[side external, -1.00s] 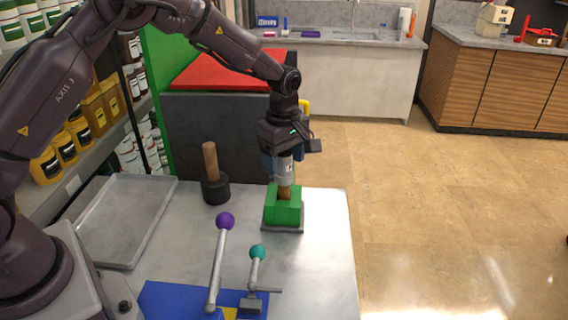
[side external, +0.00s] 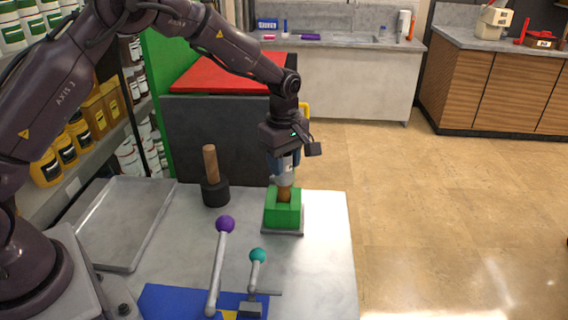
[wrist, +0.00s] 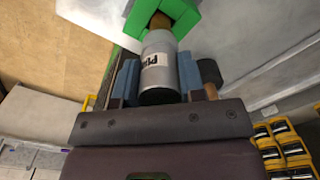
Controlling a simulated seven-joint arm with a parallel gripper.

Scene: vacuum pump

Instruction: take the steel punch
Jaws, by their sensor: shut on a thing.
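The steel punch (side external: 284,181) is a grey cylinder with a brown lower part. It stands upright in the green block (side external: 283,214), its lower end hidden inside. My gripper (side external: 284,167) is above the block with its fingers around the punch's upper part. In the wrist view, the punch (wrist: 159,62) has a white label with partly visible dark letters. The blue fingers of my gripper (wrist: 158,82) are shut on it from both sides. The brown part enters the opening of the green block (wrist: 189,17).
A wooden-handled black mallet (side external: 214,190) stands left of the block. Levers with a purple knob (side external: 225,224) and a teal knob (side external: 257,256) rise in front. A metal tray (side external: 120,225) lies at the left. The bench right of the block is narrow but clear.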

